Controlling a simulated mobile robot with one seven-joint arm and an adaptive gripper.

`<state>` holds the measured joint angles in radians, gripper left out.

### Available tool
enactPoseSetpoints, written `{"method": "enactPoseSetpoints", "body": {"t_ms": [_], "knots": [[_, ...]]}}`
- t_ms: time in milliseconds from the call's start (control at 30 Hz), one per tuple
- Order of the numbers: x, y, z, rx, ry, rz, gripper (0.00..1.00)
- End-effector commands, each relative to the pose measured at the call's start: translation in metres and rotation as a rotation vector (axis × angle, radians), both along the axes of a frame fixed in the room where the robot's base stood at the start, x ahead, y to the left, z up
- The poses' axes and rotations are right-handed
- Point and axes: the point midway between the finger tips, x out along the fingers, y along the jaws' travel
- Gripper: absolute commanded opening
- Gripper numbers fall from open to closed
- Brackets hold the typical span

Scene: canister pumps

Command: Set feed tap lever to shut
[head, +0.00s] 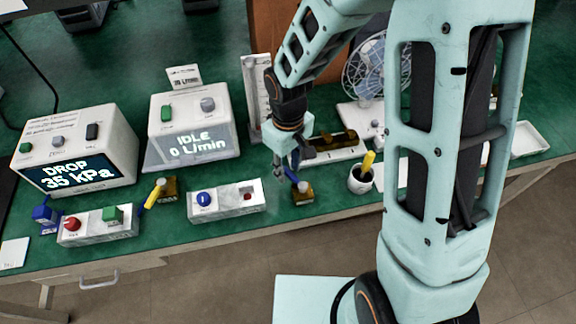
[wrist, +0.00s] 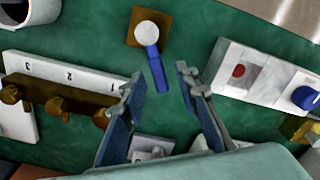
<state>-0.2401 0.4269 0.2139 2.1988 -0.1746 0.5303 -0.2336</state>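A tap with a brass-coloured square base (head: 303,194), a pale round hub and a blue lever (wrist: 157,72) stands near the bench's front edge. I cannot read a label naming it the feed tap. In the wrist view the lever points from the hub (wrist: 146,34) down toward my gripper (wrist: 160,76). My gripper is open, its two blue-padded fingers apart on either side of the lever's free end. Contact is not visible. In the head view my gripper (head: 291,160) hangs just behind the tap, partly hiding the lever.
A white switch box (head: 226,203) stands left of the tap, and a cup (head: 361,180) with a yellow-handled item stands right. A numbered brass valve row (wrist: 62,98) lies close beside my gripper. Another tap with a yellow lever (head: 155,194) is farther left. Display boxes (head: 192,128) stand behind.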

Motion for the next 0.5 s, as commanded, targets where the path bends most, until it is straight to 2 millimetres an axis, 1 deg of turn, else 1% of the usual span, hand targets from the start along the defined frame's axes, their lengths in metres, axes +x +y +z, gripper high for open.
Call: {"method": "enactPoseSetpoints", "body": {"t_ms": [167, 267, 500], "knots": [[0.001, 0.000, 0.010, 0.000, -0.001, -0.002, 0.29], [0.001, 0.000, 0.025, 0.001, -0.005, -0.002, 0.29], [0.001, 0.000, 0.074, 0.002, -0.006, -0.001, 0.29]]}}
